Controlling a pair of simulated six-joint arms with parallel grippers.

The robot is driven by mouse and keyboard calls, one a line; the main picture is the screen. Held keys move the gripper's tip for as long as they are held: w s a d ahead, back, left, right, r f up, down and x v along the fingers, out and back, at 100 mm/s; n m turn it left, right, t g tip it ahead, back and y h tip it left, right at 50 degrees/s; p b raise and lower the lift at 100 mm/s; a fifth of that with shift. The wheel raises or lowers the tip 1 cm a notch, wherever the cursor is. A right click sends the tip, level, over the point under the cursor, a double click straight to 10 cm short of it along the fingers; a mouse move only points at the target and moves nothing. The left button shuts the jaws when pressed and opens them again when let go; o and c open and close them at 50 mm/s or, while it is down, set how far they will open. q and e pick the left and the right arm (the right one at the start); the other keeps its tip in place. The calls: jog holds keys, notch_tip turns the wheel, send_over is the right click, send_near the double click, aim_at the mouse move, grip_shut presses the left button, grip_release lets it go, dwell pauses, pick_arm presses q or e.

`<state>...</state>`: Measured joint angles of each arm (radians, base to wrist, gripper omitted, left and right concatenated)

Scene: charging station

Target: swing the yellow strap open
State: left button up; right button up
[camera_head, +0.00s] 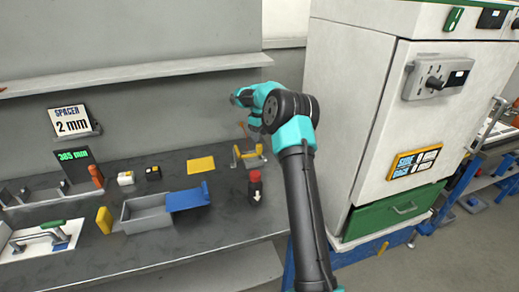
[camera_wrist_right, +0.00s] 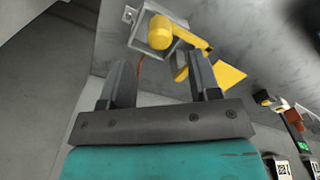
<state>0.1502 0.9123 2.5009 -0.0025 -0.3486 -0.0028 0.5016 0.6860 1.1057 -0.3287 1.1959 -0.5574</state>
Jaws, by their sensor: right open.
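The yellow strap (camera_head: 237,153) is on a small grey metal fixture at the back of the bench, near the wall. In the right wrist view the strap (camera_wrist_right: 190,36) runs from a round yellow knob (camera_wrist_right: 160,33) across the front of the grey metal box (camera_wrist_right: 139,38). My right gripper (camera_wrist_right: 162,72) is open and empty. Its two dark fingers are apart, with the strap and box beyond them; no contact shows. In the head view my right wrist is above the fixture and hides the fingers. My left gripper is in neither view.
A yellow sheet (camera_head: 200,165) lies left of the fixture. A dark bottle with a red cap (camera_head: 255,187) stands in front of it. A grey bin (camera_head: 146,213) with a blue lid (camera_head: 188,197) is farther left. A white cabinet (camera_head: 352,110) stands at the right.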

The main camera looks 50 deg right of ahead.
aim_at(260, 145)
notch_tip(260, 145, down, 8)
jog(key=shift+r, duration=0.1)
jog(key=shift+c, duration=0.5)
grip_shut()
